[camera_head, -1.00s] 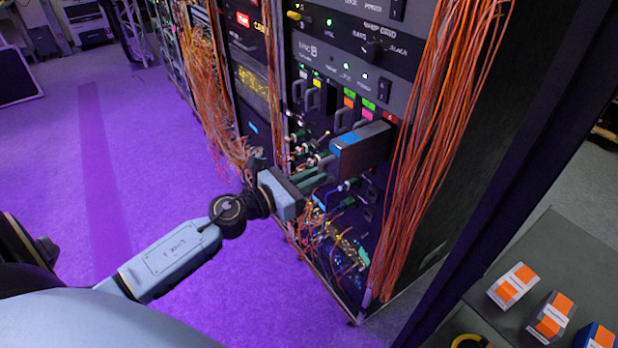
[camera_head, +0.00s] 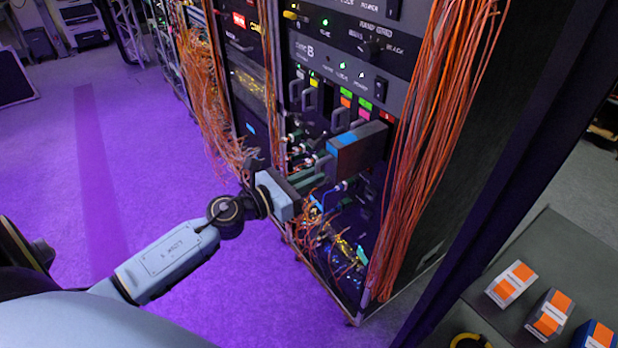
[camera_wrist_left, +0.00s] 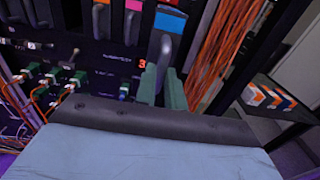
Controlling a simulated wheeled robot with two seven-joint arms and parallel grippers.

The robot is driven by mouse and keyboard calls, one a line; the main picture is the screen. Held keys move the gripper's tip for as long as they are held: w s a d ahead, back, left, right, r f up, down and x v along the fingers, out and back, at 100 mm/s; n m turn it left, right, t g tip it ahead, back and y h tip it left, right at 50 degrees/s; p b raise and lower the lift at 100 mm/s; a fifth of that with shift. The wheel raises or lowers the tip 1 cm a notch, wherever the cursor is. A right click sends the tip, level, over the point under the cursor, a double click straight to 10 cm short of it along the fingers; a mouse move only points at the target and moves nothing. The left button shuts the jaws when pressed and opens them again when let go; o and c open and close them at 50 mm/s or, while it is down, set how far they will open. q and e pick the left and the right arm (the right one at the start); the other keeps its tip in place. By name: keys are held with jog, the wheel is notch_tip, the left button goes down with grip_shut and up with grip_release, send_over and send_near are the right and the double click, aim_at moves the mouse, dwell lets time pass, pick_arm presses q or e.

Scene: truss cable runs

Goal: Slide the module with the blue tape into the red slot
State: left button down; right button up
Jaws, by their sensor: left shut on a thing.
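The module with the blue tape (camera_head: 366,150) is a grey box with a blue strip on its top front edge. My left gripper (camera_head: 315,176) is shut on its front handle and holds it level at the rack. In the left wrist view, the green fingers (camera_wrist_left: 163,86) close on the grey handle of the module (camera_wrist_left: 167,43). A red label (camera_head: 387,117) marks the slot position at the right end of a colored label row, just above the module's far end. The module hides the slot opening, so I cannot tell how far in it sits. My right gripper is not in view.
Orange cable bundles (camera_head: 440,140) hang right beside the module, and more hang at left (camera_head: 205,95). Handled modules (camera_head: 309,98) stand left of it. Connectors and loose wires (camera_head: 335,245) lie below. A shelf at right holds orange-and-white boxes (camera_head: 511,284).

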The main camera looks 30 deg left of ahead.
aim_at(331, 168)
pick_arm(q)
jog(key=shift+p+x, duration=0.3)
jog(key=shift+x, duration=1.8)
jog(key=shift+w, duration=0.15)
jog(key=shift+w+d+r, duration=0.1)
jog(key=shift+x, duration=3.9)
jog(key=shift+d, duration=0.1)
